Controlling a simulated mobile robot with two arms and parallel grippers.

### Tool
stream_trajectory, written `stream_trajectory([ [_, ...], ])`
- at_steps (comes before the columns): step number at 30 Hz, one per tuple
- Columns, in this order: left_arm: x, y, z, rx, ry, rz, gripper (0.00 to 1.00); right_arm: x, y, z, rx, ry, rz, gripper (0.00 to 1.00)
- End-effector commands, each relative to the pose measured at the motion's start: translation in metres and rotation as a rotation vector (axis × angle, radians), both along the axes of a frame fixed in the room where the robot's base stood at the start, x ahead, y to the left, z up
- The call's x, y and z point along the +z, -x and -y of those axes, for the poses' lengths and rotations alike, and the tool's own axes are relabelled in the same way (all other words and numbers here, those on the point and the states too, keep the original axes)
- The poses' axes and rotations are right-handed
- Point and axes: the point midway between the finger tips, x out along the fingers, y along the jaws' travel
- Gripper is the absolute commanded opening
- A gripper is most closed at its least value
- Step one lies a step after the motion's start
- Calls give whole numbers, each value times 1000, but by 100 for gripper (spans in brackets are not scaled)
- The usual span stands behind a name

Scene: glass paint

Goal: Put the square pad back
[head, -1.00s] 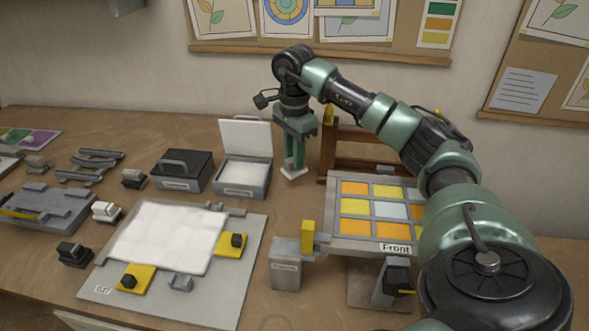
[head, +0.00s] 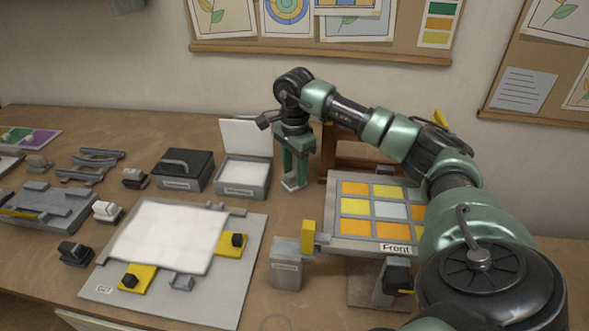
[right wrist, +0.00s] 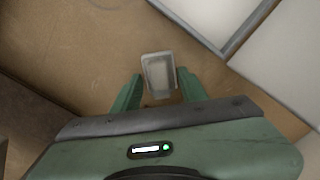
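The square pad (right wrist: 158,75) is a small light block with a grey rim, lying on the bench. In the head view it shows only partly, between the fingers of my right gripper (head: 293,184). In the right wrist view the fingers (right wrist: 159,74) stand spread on either side of it, with narrow gaps or near contact. My right gripper is open and low at the bench, pointing down. An open grey box (head: 241,191) with a raised white lid and a pale filling stands just left of it. My left gripper is not in view.
A closed black box (head: 184,168) stands left of the open box. A framed panel of coloured squares (head: 331,210) stands to the right, before a wooden rack (head: 330,140). A grey canister (head: 286,274) and a white sheet on a grey board (head: 240,290) are nearer.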

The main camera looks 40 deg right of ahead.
Motion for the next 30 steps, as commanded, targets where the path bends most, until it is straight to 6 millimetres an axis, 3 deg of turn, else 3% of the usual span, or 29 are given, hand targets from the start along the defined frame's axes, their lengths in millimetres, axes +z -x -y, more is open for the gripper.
stream_trajectory([
  [8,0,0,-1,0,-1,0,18,7,-1,0,0,-1,3,43],
  [24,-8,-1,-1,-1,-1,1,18,111,-1,0,-1,0,4,43],
  [30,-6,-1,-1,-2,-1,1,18,123,0,0,-1,0,0,43],
])
